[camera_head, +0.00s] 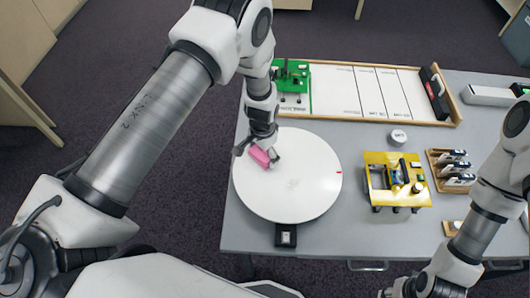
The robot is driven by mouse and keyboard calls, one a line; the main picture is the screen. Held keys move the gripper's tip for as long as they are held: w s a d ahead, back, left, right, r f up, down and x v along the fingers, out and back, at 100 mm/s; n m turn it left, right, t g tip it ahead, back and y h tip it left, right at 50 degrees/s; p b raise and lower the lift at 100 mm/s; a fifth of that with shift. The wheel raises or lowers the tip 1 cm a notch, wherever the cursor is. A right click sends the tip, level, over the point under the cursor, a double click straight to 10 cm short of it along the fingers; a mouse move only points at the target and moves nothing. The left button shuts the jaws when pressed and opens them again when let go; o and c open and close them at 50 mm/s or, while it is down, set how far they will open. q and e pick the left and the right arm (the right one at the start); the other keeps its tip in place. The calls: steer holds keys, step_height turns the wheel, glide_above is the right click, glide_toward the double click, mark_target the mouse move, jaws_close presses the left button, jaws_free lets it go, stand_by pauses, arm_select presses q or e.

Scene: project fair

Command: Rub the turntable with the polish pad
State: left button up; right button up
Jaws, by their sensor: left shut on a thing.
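The white round turntable (300,190) lies on the left part of the grey table, with a small black-and-white box at its front edge. My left gripper (259,155) is over the turntable's upper left part and shut on the pink polish pad (260,156). The pad is at the turntable's surface; I cannot tell if it is touching. Small faint marks show near the turntable's middle. My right gripper (398,290) is at the bottom edge, partly cut off, and its jaws cannot be made out.
A yellow fixture (397,180) with parts on it stands right of the turntable. A white round puck (398,137) lies behind it. A wooden-framed white board (352,91) with a green piece (291,80) is at the back. A wooden rack (452,170) stands at right.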

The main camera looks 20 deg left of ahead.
mark_target(264, 153)
arm_select(q)
step_height(264, 153, up, 4)
steer(key=shift+d+r+p, duration=0.1)
steer(key=shift+p, duration=0.75)
steer(key=shift+d+r, duration=0.1)
steer(key=shift+r, duration=0.3)
step_height(264, 153, up, 2)
steer(key=shift+r+p, duration=0.1)
steer(key=shift+p, duration=0.95)
steer(key=shift+r+p, duration=0.35)
steer(key=shift+r, duration=0.2)
